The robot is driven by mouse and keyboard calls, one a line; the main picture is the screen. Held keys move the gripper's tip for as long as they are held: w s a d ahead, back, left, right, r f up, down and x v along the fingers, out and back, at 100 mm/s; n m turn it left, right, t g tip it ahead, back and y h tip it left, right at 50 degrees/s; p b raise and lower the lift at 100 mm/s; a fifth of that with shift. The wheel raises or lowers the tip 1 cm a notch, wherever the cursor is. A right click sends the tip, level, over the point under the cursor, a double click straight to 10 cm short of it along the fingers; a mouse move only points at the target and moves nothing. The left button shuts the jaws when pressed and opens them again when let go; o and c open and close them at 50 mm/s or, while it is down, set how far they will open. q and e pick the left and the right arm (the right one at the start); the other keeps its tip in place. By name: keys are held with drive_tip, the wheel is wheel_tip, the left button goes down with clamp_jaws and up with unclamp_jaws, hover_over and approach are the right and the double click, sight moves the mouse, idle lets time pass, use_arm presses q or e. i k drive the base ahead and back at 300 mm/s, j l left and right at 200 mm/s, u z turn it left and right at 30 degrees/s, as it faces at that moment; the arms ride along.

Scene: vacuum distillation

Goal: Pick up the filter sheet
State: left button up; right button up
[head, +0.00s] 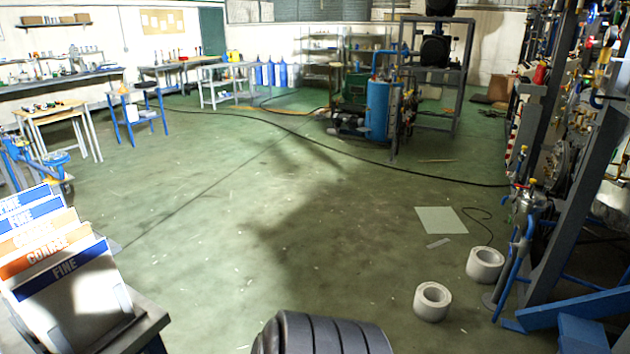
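Several filter sheets stand upright in a stack at the lower left, each with a coloured band along its top. The front filter sheet (82,300) is pale with a blue band reading FINE. Behind it is a sheet with an orange band (32,255) reading COARSE, then more orange-banded and blue-banded sheets. The stack rests on a dark grey stand (130,338), cut off by the frame edge. A pale flat sheet (441,220) also lies on the floor at the right; I cannot tell what it is. Neither of my grippers is in view.
Two white rolls (432,301) lie on the floor at right, near a blue-and-grey frame (560,200) with pipework. A dark cable (350,153) crosses the floor. A blue tank (377,110) stands farther back. The middle green floor (230,220) is mostly clear.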

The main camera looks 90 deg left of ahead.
sight(76, 294)
drive_tip(key=u, duration=4.3)
